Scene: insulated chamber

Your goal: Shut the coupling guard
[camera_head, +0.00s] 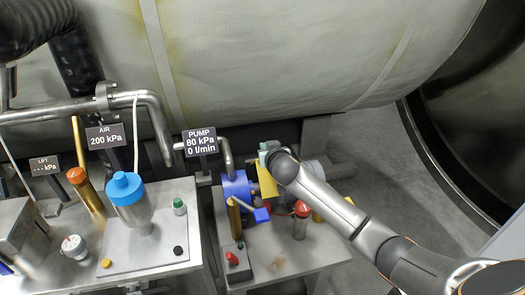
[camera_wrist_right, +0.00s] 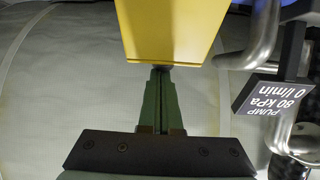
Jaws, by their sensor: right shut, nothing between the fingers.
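The coupling guard is a yellow panel (camera_head: 267,182) beside the blue pump (camera_head: 237,187), partly covered by my right arm in the head view. In the right wrist view the yellow guard (camera_wrist_right: 172,30) fills the top middle, with a straight edge towards me. My right gripper (camera_wrist_right: 163,74) has its green fingers together and empty, their tips right at that edge. A dark round piece shows between the tips and the edge; I cannot tell whether they touch. In the head view the right gripper (camera_head: 268,151) is at the guard's upper end. My left gripper is not in view.
A PUMP sign (camera_head: 200,142) reads 80 kPa and 0 l/min, with a bent pipe (camera_head: 226,155) beside it. The pump bench (camera_head: 290,258) carries a red-capped post (camera_head: 301,220). A blue-capped vessel (camera_head: 128,195) stands left. Grey floor (camera_head: 385,150) is clear at right.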

